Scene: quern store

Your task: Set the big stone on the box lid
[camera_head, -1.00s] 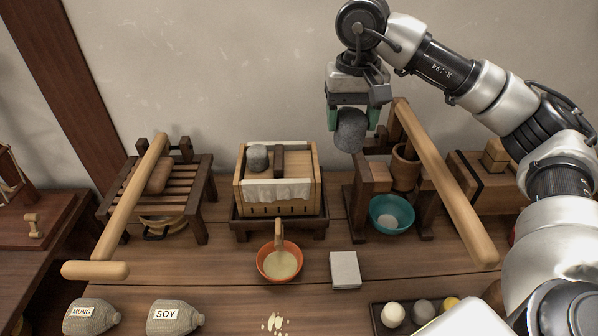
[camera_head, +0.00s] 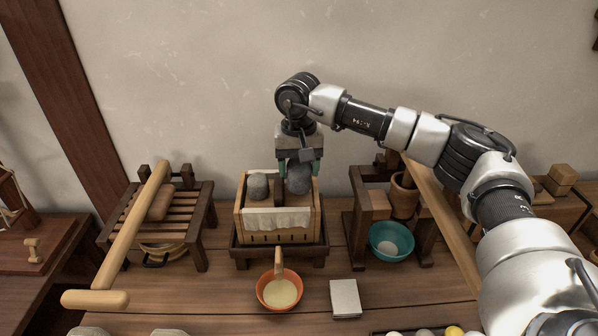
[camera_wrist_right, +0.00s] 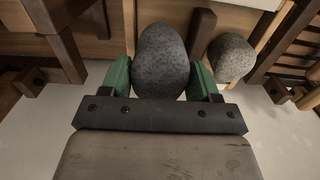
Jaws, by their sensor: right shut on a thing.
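The big grey stone (camera_head: 299,180) is held in my right gripper (camera_head: 300,170), whose green fingers are shut on it. It is over the right part of the wooden box, at the lid (camera_head: 303,200); I cannot tell if it touches. In the right wrist view the big stone (camera_wrist_right: 162,62) sits between the green fingers (camera_wrist_right: 162,78). A smaller grey stone (camera_head: 258,186) rests on the lid's left part and also shows in the right wrist view (camera_wrist_right: 231,57). A dark handle bar stands between the stones. White cloth (camera_head: 277,219) hangs over the box front. My left gripper is out of view.
The box stands on a dark stand (camera_head: 279,250). An orange bowl with a ladle (camera_head: 262,296) and a folded white cloth (camera_head: 345,298) lie in front. A slatted wooden press (camera_head: 196,217) stands left; a wooden frame (camera_head: 361,235) and teal bowl (camera_head: 373,241) stand right.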

